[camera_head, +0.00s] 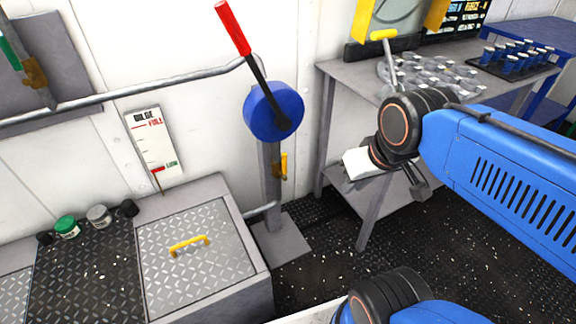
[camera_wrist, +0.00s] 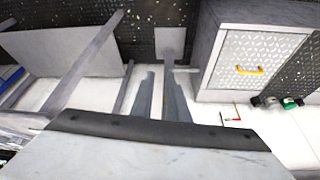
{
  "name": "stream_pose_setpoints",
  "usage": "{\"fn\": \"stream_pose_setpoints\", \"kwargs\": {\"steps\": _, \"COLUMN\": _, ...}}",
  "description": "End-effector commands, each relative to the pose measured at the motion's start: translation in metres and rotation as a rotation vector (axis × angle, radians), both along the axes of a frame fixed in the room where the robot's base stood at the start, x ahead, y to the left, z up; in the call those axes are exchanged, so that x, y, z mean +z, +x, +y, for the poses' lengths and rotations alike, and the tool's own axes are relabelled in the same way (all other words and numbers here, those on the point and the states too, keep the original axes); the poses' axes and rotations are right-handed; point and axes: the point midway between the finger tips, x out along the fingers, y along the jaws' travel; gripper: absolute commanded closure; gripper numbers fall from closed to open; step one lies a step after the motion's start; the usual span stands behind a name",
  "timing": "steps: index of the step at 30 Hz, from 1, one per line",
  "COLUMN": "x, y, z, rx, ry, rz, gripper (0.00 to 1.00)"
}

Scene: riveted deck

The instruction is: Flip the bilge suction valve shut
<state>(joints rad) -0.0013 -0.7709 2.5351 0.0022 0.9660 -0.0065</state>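A brass-coloured valve (camera_head: 34,72) with a green lever sits on a grey panel at the upper left of the head view. A small yellow-handled fitting (camera_head: 283,165) is on the post below the blue hand pump (camera_head: 273,111). No label shows which is the bilge suction valve. The pump's red lever (camera_head: 233,27) points up and left. My gripper (camera_head: 411,199) hangs in front of the grey table, right of the pump and apart from both fittings. In the wrist view its two fingers (camera_wrist: 159,72) show a gap with nothing between them.
A pale pipe (camera_head: 130,91) runs along the wall to the pump. A bilge gauge (camera_head: 155,145) hangs above a hatch box (camera_head: 195,250) with a yellow handle. The grey table (camera_head: 345,72) carries glassy items and a tray of blue cups (camera_head: 510,60). Dark floor lies open below.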

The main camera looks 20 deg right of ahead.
Motion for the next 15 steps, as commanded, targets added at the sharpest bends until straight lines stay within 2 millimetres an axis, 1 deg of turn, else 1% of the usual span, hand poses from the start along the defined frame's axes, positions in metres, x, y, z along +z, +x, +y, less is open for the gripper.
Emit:
{"fn": "stream_pose_setpoints", "kwargs": {"steps": 2, "x": 0.0, "y": 0.003, "z": 0.001, "rx": 0.007, "ry": 0.004, "rz": 0.01, "gripper": 1.0}}
{"fn": "stream_pose_setpoints", "kwargs": {"steps": 5, "x": 0.0, "y": 0.012, "z": 0.003, "rx": 0.028, "ry": 0.012, "rz": 0.03, "gripper": 1.0}}
{"fn": "stream_pose_setpoints", "kwargs": {"steps": 8, "x": -0.001, "y": 0.023, "z": 0.007, "rx": 0.062, "ry": 0.028, "rz": 0.058, "gripper": 1.0}}
{"fn": "stream_pose_setpoints", "kwargs": {"steps": 15, "x": -0.004, "y": 0.058, "z": 0.014, "rx": 0.154, "ry": 0.079, "rz": 0.119, "gripper": 1.0}}
